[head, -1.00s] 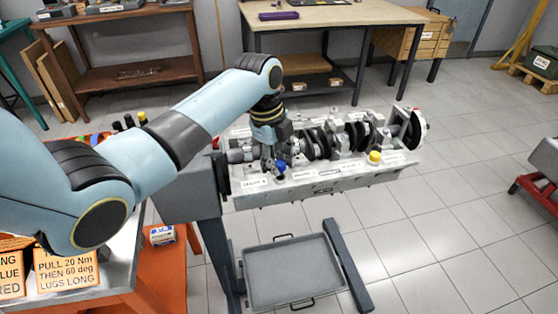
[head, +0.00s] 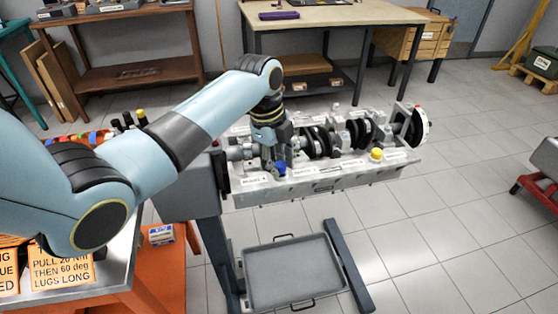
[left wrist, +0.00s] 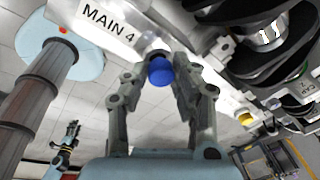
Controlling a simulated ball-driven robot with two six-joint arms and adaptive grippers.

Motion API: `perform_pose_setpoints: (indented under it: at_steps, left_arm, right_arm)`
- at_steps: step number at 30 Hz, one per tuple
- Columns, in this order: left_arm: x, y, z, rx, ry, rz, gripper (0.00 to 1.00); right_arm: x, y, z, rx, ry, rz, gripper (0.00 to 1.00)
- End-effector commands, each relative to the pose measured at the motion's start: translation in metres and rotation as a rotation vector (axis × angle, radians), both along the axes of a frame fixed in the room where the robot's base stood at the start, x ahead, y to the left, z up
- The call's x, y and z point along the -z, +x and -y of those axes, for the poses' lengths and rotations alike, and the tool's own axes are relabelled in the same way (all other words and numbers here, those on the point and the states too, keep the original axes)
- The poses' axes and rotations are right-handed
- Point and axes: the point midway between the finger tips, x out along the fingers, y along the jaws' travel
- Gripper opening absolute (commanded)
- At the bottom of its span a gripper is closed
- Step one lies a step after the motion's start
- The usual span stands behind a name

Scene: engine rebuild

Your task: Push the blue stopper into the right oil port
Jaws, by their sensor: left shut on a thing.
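The blue stopper (head: 281,169) is at the front left of the grey engine block (head: 330,185). My left gripper (head: 274,166) points down over the block and is shut on the stopper. In the left wrist view the blue stopper (left wrist: 160,71) shows between the two fingertips (left wrist: 155,80), close to the block's edge by the "MAIN 4" label (left wrist: 108,25). The port under the stopper is hidden, so I cannot tell how far in it sits. A small dark gripper (left wrist: 72,131), seemingly my right one, shows far off in the left wrist view.
A yellow stopper (head: 376,153) stands on the block's front edge further right. The crankshaft (head: 335,138) lies along the block, beside my gripper. A grey tray (head: 290,273) is on the floor below. The tiled floor at right is largely free.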

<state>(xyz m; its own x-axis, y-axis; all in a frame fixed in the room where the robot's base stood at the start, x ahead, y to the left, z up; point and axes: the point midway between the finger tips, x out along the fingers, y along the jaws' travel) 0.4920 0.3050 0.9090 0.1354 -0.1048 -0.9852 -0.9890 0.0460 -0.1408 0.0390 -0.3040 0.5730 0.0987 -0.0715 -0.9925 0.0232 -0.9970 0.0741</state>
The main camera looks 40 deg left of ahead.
Motion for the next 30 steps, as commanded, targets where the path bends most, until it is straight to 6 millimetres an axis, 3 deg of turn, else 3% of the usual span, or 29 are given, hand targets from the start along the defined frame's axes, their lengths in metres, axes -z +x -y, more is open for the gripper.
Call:
perform_pose_setpoints:
  at_steps: [17, 18, 21, 30]
  left_arm:
    - [0.0093, 0.0000, 0.0001, 0.000, 0.000, 0.000, 0.12]
    - [0.0096, 0.0000, 0.0001, 0.000, 0.000, 0.000, 0.27]
    - [0.0092, 0.0000, 0.0001, 0.000, 0.000, 0.000, 0.38]
    - [0.0091, 0.0000, 0.0002, 0.000, 0.000, 0.000, 0.38]
  right_arm:
    - [0.0040, -0.0003, 0.0011, -0.001, -0.001, -0.001, 0.40]
    - [0.0040, -0.0004, 0.0013, -0.001, -0.001, -0.001, 0.40]
    - [0.0036, -0.0004, 0.0021, -0.001, -0.002, -0.001, 0.40]
    - [0.0035, -0.0005, 0.0034, -0.002, -0.004, -0.001, 0.40]
